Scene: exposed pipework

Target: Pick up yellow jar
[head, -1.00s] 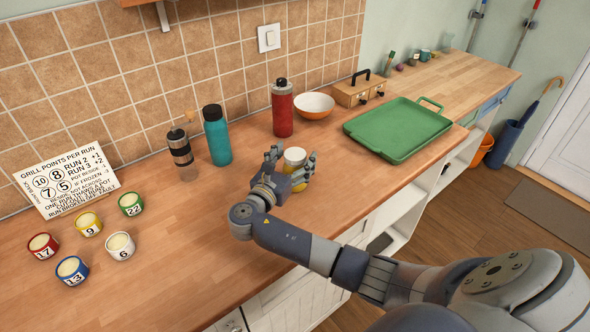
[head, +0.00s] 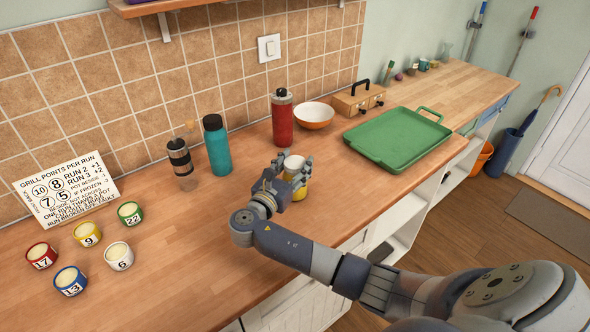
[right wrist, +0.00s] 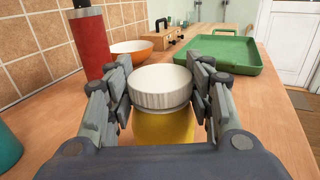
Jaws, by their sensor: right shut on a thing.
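The yellow jar (head: 298,184) has a white lid and stands upright at the counter's front edge area in the head view. In the right wrist view the jar (right wrist: 163,126) sits between the two fingers, its white lid uppermost. My right gripper (head: 289,172) is shut on the jar, with fingers on both sides of it; it also shows in the right wrist view (right wrist: 162,100). The jar's base is hidden by the gripper, so I cannot tell whether it touches the counter. My left gripper is not in view.
A red bottle (head: 282,119), a teal bottle (head: 217,146) and a grinder (head: 180,158) stand behind. A white-and-orange bowl (head: 313,117) and a green tray (head: 398,139) are to the right. Several numbered pots, including a blue one (head: 71,281), stand at the left by a sign (head: 66,186).

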